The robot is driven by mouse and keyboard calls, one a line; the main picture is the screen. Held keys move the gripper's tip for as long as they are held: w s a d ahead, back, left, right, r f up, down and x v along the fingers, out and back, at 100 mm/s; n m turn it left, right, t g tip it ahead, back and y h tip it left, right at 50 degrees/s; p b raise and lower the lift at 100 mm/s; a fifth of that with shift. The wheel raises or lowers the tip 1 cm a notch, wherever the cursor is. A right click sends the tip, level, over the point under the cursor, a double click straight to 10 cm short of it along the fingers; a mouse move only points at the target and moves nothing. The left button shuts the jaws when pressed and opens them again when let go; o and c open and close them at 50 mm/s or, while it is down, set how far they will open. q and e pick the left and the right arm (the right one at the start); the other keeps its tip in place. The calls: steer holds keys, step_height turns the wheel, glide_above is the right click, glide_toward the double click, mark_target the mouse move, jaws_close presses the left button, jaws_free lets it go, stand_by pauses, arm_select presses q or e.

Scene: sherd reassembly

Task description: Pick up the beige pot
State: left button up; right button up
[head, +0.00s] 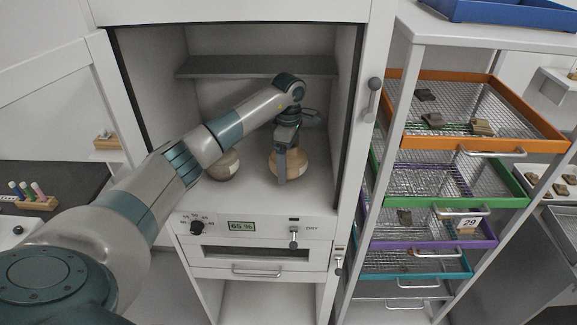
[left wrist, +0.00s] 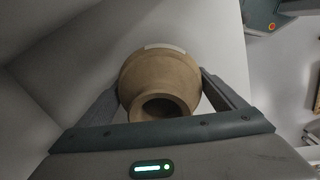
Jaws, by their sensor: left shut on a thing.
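The beige pot (head: 298,163) is inside the open cabinet, on its floor toward the right. My left gripper (head: 283,172) comes down over it and is shut on it. In the left wrist view the beige pot (left wrist: 160,78) sits between the two fingers, its round mouth facing the camera and a pale strip on its far side. I cannot tell whether the pot touches the cabinet floor. My right gripper is not in view.
A second, brownish pot (head: 224,164) stands left of the beige one, partly behind my arm. A grey shelf (head: 258,67) spans the cabinet above. The cabinet's right frame (head: 347,150) is close. A rack with an orange tray (head: 480,143) stands to the right.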

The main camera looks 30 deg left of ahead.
arm_select(q)
step_height(320, 180, up, 7)
steer(key=b, duration=0.3)
steer(key=shift+r, duration=0.2)
steer(key=shift+r+b, duration=0.35)
steer(key=shift+r, duration=0.45)
steer(key=shift+s+f, duration=0.1)
steer(key=shift+f, duration=0.05)
